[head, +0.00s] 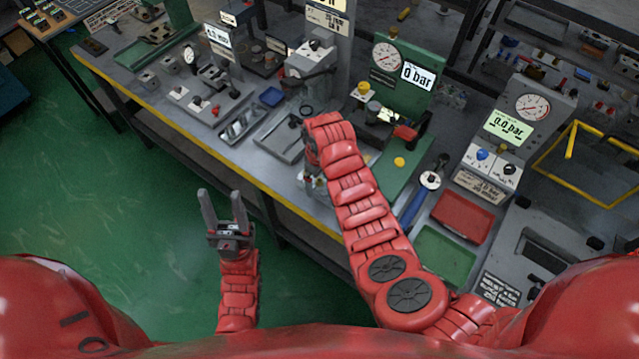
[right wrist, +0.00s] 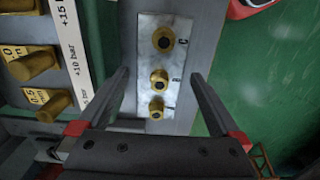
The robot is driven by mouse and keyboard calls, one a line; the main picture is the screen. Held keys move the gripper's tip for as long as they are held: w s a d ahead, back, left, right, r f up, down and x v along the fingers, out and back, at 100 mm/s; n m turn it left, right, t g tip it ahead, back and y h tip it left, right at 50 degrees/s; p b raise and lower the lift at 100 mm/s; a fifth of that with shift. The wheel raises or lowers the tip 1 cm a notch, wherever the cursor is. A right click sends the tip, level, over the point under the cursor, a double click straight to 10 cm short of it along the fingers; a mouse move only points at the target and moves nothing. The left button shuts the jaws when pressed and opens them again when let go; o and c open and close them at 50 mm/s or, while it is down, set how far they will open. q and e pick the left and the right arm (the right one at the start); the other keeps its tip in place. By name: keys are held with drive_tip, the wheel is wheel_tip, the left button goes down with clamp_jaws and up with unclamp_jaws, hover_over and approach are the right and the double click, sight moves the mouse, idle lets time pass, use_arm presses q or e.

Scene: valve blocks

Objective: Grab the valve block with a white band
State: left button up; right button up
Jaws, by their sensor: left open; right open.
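In the right wrist view a silver block (right wrist: 148,60) with a row of brass ports, lettered beside them, lies between the fingers of my right gripper (right wrist: 157,75). The fingers are apart, one on each side, and I see no grip on it. I cannot make out a white band on this block. In the head view my right arm bends over the bench's front part and largely hides its gripper. Small blocks with pale tops (head: 179,92) stand on the bench further left; their bands are too small to tell. My left gripper (head: 221,193) is open and empty, in front of the bench.
The grey bench (head: 262,172) has a yellow front edge. A green gauge stand (head: 419,68), a grey gauge unit (head: 534,108), a red tray (head: 462,217) and a green tray (head: 444,254) lie to the right. In the right wrist view brass knobs (right wrist: 33,65) stand beside a pressure scale (right wrist: 70,43).

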drive_tip(key=shift+f, duration=0.2)
clamp_jaws()
idle(0.4)
